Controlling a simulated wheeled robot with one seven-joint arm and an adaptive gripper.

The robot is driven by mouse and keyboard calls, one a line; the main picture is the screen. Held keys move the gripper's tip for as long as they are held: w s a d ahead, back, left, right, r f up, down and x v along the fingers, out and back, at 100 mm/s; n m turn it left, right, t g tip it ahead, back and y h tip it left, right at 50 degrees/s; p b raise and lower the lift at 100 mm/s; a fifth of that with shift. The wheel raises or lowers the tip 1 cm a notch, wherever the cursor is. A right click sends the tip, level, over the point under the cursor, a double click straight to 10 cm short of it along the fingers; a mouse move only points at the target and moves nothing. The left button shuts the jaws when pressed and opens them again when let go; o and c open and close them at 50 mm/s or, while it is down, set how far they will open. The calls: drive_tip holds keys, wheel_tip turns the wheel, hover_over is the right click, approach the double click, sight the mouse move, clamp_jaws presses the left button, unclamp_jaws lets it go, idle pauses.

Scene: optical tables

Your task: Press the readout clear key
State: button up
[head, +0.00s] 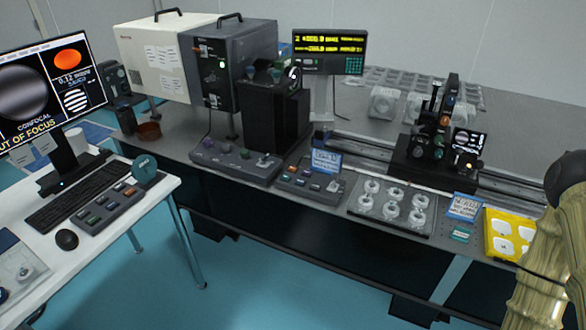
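The readout (329,50) is a dark display box with two rows of yellow-green digits. It stands on a light post at the back of the optical table. A small teal keypad (354,65) sits at its lower right, and a strip with small controls (309,65) is at its lower left. The single keys are too small to read, so I cannot tell which one is the clear key. Part of my arm shows at the right edge, well to the right of the readout and nearer the camera. My gripper's fingers are not in view.
Two control boxes (236,160) (309,184) lie along the optical table's front edge. A tall black unit (273,115) stands left of the readout. A rail stage (436,145), a tray of round optics (393,206) and a yellow tray (509,235) fill the right. Blue floor is open in front.

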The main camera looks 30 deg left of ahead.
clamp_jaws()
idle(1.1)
